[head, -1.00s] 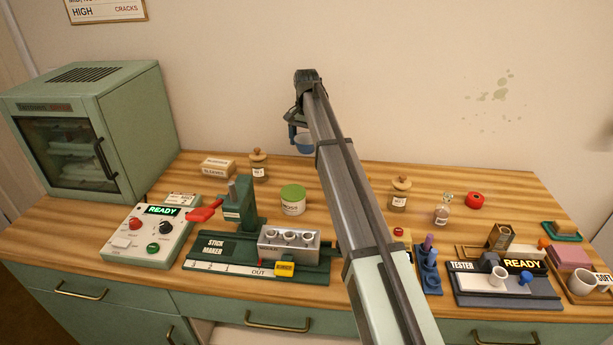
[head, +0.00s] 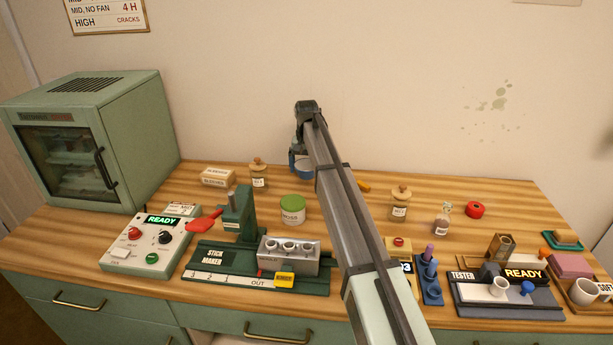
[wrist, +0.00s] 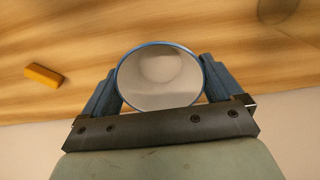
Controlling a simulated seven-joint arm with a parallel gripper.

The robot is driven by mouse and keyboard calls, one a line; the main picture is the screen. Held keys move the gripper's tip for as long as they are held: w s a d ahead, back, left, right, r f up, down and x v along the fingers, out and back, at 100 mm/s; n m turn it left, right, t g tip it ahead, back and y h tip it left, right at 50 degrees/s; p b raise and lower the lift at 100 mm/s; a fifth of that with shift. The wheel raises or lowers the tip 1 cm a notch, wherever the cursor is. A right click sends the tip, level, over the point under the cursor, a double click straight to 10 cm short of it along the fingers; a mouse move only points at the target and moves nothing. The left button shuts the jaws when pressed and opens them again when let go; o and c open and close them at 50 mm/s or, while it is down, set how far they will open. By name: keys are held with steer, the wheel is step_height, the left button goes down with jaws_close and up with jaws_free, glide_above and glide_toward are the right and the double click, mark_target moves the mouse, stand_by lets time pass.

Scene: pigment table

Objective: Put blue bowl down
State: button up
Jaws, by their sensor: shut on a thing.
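The blue bowl (wrist: 158,75) is between the two fingers of my gripper (wrist: 160,88) in the wrist view. It has a blue rim and a pale, whitish inside that looks empty. My gripper is shut on it. In the head view the blue bowl (head: 303,167) shows partly at the back of the wooden table (head: 350,195), below the end of my arm, near the wall. My arm hides part of it there. I cannot tell whether its base touches the table.
A yellow-orange block (wrist: 43,75) lies left of the bowl in the wrist view. A green-lidded jar (head: 292,209) and a corked jar (head: 259,175) stand left of my arm; another corked jar (head: 399,204) stands to its right. Bare wood lies around the bowl.

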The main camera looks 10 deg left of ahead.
mark_target(306, 175)
steer(key=shift+f, duration=1.8)
steer(key=o, duration=0.8)
steer(key=shift+f, duration=0.15)
step_height(306, 175, up, 12)
steer(key=shift+r, duration=0.2)
